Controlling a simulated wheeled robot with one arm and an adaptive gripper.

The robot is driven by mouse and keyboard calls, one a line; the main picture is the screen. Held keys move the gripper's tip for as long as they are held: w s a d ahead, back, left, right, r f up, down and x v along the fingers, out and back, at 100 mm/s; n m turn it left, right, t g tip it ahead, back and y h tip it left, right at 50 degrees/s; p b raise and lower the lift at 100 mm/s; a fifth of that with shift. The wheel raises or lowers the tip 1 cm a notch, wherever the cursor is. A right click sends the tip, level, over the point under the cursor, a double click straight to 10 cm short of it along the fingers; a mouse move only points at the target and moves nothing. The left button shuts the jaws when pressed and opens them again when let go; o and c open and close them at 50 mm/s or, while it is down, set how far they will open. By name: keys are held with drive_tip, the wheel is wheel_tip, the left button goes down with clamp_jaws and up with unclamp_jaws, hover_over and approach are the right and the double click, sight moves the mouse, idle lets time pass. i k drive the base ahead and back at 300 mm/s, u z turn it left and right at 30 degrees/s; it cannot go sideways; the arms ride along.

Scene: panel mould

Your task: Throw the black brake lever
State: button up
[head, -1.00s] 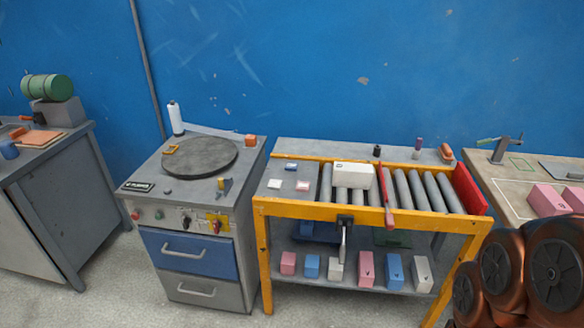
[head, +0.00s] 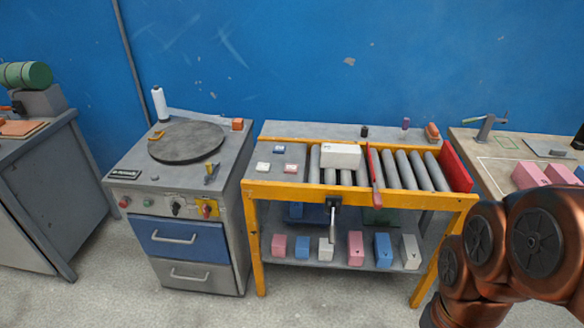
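A lever (head: 332,222) hangs down from a black bracket on the front rail of the yellow roller table. Its upper part is black and its handle looks pale grey; I take it for the brake lever. A long red bar with a handle (head: 376,178) lies across the rollers. A white box (head: 341,155) rests on the rollers left of the red bar. My gripper is out of view; only copper-coloured links of my arm show at the lower right, well right of the lever.
The yellow-framed table (head: 300,190) has a red end plate (head: 455,166) and a lower shelf with several pink, blue and white blocks. A grey cabinet (head: 188,240) with a round turntable stands to the left. A wooden bench (head: 495,150) stands at right. The floor in front is open.

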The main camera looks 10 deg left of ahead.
sight(332, 228)
drive_tip(key=z, duration=0.15)
drive_tip(key=k, duration=0.4)
drive_tip(key=u, duration=1.05)
drive_tip(key=i, duration=0.8)
drive_tip(key=u, duration=0.35)
